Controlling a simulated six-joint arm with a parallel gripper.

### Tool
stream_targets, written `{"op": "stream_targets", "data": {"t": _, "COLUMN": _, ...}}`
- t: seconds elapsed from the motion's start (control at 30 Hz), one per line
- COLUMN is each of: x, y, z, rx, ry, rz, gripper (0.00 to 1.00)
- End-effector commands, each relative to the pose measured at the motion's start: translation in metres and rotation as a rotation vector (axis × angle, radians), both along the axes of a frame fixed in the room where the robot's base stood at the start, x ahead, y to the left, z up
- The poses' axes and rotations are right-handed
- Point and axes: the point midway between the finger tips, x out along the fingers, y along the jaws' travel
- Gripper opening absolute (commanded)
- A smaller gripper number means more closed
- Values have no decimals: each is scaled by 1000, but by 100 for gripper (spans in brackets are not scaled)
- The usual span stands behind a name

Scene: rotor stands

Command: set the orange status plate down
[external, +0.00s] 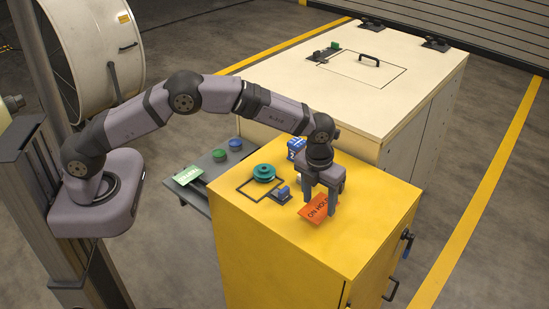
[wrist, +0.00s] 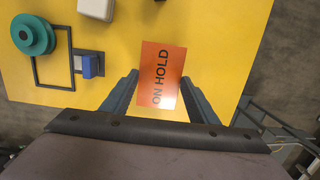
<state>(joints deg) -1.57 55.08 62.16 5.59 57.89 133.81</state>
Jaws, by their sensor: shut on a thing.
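The orange status plate (external: 314,210), marked "ON HOLD", is between the fingers of my gripper (external: 320,198) over the yellow cabinet top (external: 325,247). In the wrist view the plate (wrist: 166,62) shows its lettered face, with one finger of my gripper (wrist: 161,80) along each side. The gripper is shut on the plate. The plate looks tilted in the external view. Whether its lower edge touches the cabinet top I cannot tell.
A teal rotor (external: 264,173) stands by a dark square outline on the cabinet, near a small blue-topped block (external: 283,192). A blue block (external: 296,146) is behind my gripper. A green plate (external: 188,172) lies on a grey side table. The cabinet's front top is clear.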

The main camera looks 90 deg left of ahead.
Motion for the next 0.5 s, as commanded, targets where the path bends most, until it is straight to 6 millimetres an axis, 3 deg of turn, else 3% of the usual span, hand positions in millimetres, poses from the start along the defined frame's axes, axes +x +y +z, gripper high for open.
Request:
{"op": "stream_targets", "data": {"t": 0.27, "x": 0, "y": 0, "z": -7, "rx": 0, "ry": 0, "rz": 0, "gripper": 31}}
{"op": "stream_targets", "data": {"t": 0.5, "x": -1, "y": 0, "z": -32, "rx": 1, "ry": 2, "rz": 0, "gripper": 31}}
